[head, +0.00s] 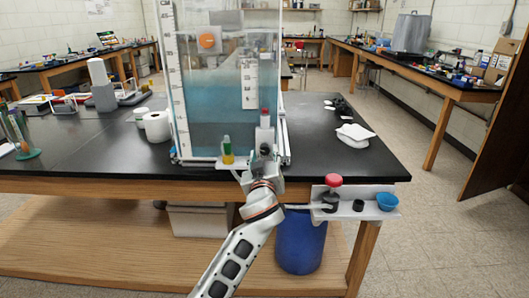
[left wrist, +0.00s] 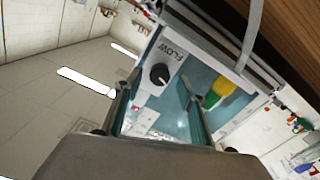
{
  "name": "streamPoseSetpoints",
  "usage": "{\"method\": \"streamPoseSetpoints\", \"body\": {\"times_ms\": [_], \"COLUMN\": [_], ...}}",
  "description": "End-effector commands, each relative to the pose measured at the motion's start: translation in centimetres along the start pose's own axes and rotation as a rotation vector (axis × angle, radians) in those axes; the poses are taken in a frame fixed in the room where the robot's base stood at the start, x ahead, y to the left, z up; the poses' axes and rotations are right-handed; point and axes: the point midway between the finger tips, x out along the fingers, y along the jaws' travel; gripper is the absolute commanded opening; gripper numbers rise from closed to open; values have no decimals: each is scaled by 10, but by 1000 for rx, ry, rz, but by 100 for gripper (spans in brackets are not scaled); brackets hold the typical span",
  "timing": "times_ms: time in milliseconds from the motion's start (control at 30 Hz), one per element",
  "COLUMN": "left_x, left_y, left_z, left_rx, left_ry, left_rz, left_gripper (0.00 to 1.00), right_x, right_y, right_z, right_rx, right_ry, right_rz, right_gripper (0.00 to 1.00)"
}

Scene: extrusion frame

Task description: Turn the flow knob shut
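The flow knob (left wrist: 160,73) is a round black knob on a white panel (left wrist: 188,60) marked FLOW, in the left wrist view. My left gripper (left wrist: 160,90) is open, with one finger on each side of the picture and the knob between and just beyond the tips. Nothing shows between the fingers in their grip, and I cannot tell whether either touches the knob. In the head view my left gripper (head: 263,152) is at the front of the clear tank (head: 215,90) of blue liquid and hides the knob. The knob's setting is too small to read. My right gripper is not in view.
A yellow and green piece (head: 227,150) sits just left of the gripper on the panel. A white shelf (head: 345,208) with a red-topped item and a blue cup (head: 387,201) juts from the table front.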

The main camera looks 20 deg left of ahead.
Motion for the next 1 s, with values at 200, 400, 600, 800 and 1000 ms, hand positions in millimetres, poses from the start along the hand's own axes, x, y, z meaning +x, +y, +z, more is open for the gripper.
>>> {"method": "streamPoseSetpoints", "body": {"times_ms": [200,400,600,800,1000], "left_x": [20,22,22,22,22], "left_y": [0,0,0,0,0], "left_z": [0,1,1,1,0], "left_rx": [1,1,1,1,24], "left_ry": [0,-1,-1,-1,-1], "left_rz": [1,0,0,0,0], "left_gripper": [40,40,16,1,1], "right_x": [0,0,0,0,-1], "right_y": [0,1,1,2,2], "right_z": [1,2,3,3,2], "right_rx": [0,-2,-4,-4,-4], "right_ry": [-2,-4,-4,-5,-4], "right_rz": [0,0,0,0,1], "right_gripper": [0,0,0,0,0]}}
